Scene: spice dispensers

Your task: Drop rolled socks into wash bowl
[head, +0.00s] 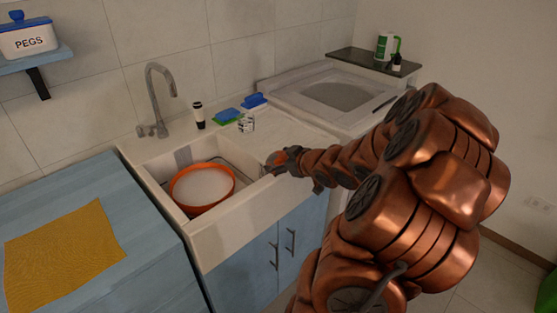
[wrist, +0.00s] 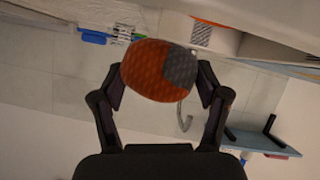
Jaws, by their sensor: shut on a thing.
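The rolled socks (wrist: 148,72), an orange-red roll with a grey patch, sit between the two fingers of my gripper (wrist: 160,82) in the wrist view. My gripper is shut on them, with a finger at each side. In the head view my gripper (head: 279,162) is at the right side of the sink, and a bit of the socks' orange shows there. The wash bowl (head: 213,206) is orange, holds something whitish, and stands in the sink to the left of my gripper. The bowl is not clear in the wrist view.
A grey tap (head: 158,95) rises behind the sink (head: 228,232). A black-and-white tube (head: 199,115), green and blue items (head: 227,115) and a small patterned box (head: 246,124) stand on the ledge. A yellow cloth (head: 62,252) lies on the blue counter (head: 150,255).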

